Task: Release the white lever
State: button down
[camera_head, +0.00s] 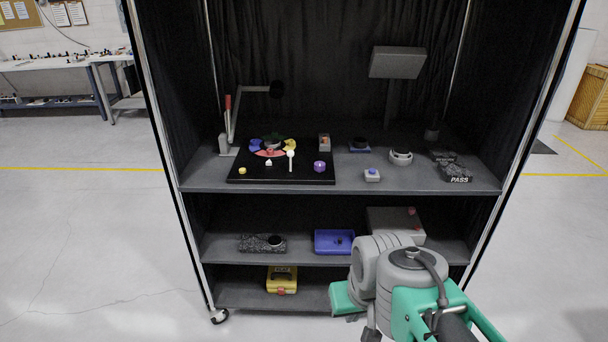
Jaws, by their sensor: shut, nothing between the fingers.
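A small white lever (291,160) with a rounded top stands on the black board (255,178) on the upper shelf. It looks roughly upright and nothing touches it. A small white piece (269,162) sits to its left, and a purple knob (320,166) to its right. My gripper (371,334) is low at the bottom of the view, in front of the rack and well apart from the lever. It is small and partly hidden by my arm; it is shut and empty.
Below are a blue tray (320,250) and a yellow case (282,274). Rack posts bound both sides.

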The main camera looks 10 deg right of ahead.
aim_at(290, 153)
jog(key=u, duration=1.15)
jog(key=i, duration=1.6)
jog(key=z, duration=0.6)
jog(key=i, duration=0.35)
jog(key=z, duration=0.3)
